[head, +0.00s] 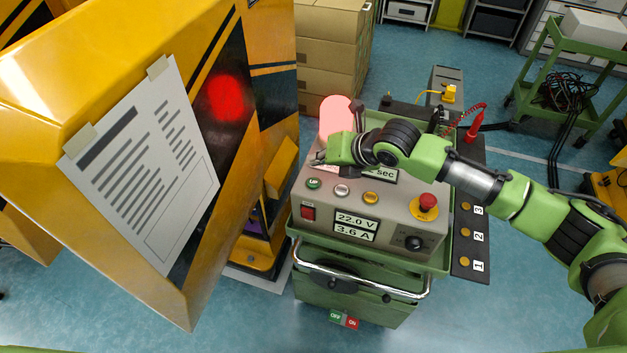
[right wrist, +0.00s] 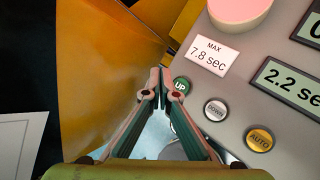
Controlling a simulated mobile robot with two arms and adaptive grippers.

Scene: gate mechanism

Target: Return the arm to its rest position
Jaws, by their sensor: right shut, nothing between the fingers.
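My right arm (head: 480,180) reaches in from the right over the control panel (head: 385,228). My right gripper (head: 320,160) is shut and empty at the panel's left side, near the green UP button (head: 314,183). In the right wrist view the closed fingertips (right wrist: 162,76) are beside the UP button (right wrist: 181,86); I cannot tell whether they touch it. The DOWN button (right wrist: 216,110) and AUTO button (right wrist: 260,140) are clear. Displays read 22.0 V, 3.6 A (head: 355,226) and 2.2 sec (right wrist: 288,85). My left gripper is out of view.
A pink dome lamp (head: 335,117) rises behind the gripper. A red emergency knob (head: 427,203) stands on the panel's right. A large yellow machine (head: 150,45) with a glowing red light (head: 229,98) stands close on the left. Cardboard boxes (head: 330,55) are stacked behind.

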